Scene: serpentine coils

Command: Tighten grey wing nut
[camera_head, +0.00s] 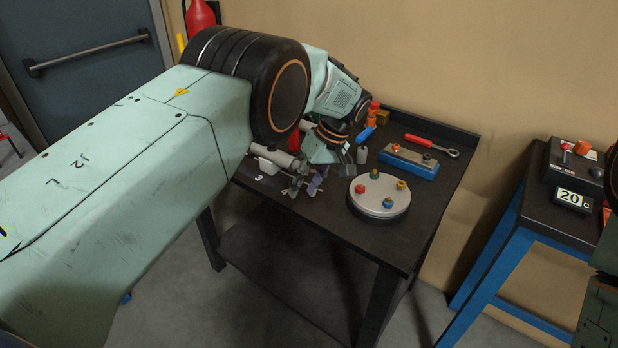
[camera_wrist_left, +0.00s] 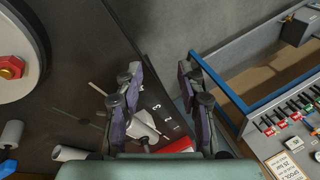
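My left gripper (camera_head: 305,185) is over the front left part of the dark workbench (camera_head: 330,222). In the left wrist view, its two fingers (camera_wrist_left: 160,98) are spread apart with nothing between the tips; the bench edge and floor show beyond. A pale grey part (camera_wrist_left: 143,130) lies on the bench beside the finger on the left, partly covered by it. It may be the grey wing nut, but I cannot tell its shape. In the head view, pale grey pieces (camera_head: 273,156) lie left of the gripper, partly hidden by my arm. My right gripper is out of view.
A round white plate (camera_head: 378,212) with several coloured nuts stands right of the gripper. Behind it are a blue block (camera_head: 409,166) and a red-handled wrench (camera_head: 430,145). A blue-framed table (camera_head: 488,262) with a temperature display (camera_head: 572,199) stands at the right.

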